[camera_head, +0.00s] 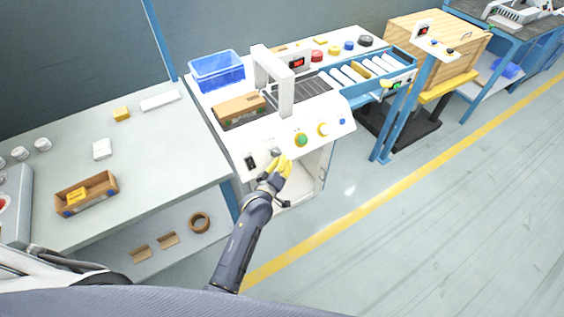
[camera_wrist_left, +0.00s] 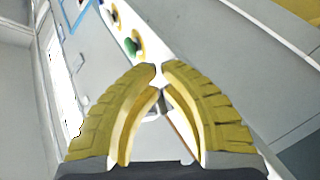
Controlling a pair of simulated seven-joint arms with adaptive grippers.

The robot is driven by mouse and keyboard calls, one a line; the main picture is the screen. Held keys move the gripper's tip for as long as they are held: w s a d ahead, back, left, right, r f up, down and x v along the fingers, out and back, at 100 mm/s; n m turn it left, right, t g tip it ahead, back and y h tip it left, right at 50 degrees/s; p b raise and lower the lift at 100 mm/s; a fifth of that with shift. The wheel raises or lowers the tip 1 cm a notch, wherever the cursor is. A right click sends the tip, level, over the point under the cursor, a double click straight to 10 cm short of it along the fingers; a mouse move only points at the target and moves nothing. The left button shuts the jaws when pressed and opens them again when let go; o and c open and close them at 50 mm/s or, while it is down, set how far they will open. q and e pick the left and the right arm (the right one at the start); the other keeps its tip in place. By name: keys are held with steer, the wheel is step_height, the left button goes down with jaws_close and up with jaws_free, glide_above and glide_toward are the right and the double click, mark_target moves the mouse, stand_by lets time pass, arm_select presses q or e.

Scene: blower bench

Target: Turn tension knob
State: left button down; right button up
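My left gripper (camera_head: 279,162), with yellow fingers, is at the front panel of the white machine (camera_head: 340,107). A small grey knob (camera_head: 275,152), which looks like the tension knob, shows right at its fingertips. In the left wrist view the two curved fingers (camera_wrist_left: 160,70) nearly meet, with a narrow gap at the tips. A grey piece (camera_wrist_left: 167,103) shows between them, partly hidden; I cannot tell whether it is the knob or whether they grip it. My right gripper is not in view.
The panel also has a black switch (camera_head: 250,161), a green button (camera_head: 301,139), a yellow-ringed control (camera_head: 323,129) and a blue button (camera_head: 342,121). A cardboard box (camera_head: 240,108) and a blue bin (camera_head: 217,71) are behind.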

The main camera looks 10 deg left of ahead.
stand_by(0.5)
arm_select(q)
steer(key=s+d+f+v, duration=0.1)
steer(key=d+v, duration=0.1)
steer(key=v, duration=0.8)
steer(key=s+a+f+m+g, duration=0.1)
steer(key=s+f+m+g, duration=0.2)
steer(key=s+f, duration=0.55)
steer(key=s+f+m+g, duration=0.2)
steer(key=s+f, duration=0.1)
steer(key=f, duration=1.1)
steer(key=s+a+f+m+g, duration=0.1)
steer(key=s+f+m+g, duration=0.2)
steer(key=s+f, duration=0.55)
steer(key=s+a+f+m+g+y, duration=0.1)
steer(key=s+a+f, duration=0.3)
steer(key=s, duration=0.5)
steer(key=s+a+f+m+g+y, duration=0.1)
steer(key=s+a+f+g, duration=0.2)
steer(key=s+f, duration=0.5)
steer(key=s+a+f+m+g, duration=0.1)
steer(key=s+a+f, duration=0.4)
steer(key=s, duration=0.6)
steer(key=shift+a+f+g+y, duration=0.4)
steer(key=shift+a+g, duration=0.05)
steer(key=shift+g, duration=0.35)
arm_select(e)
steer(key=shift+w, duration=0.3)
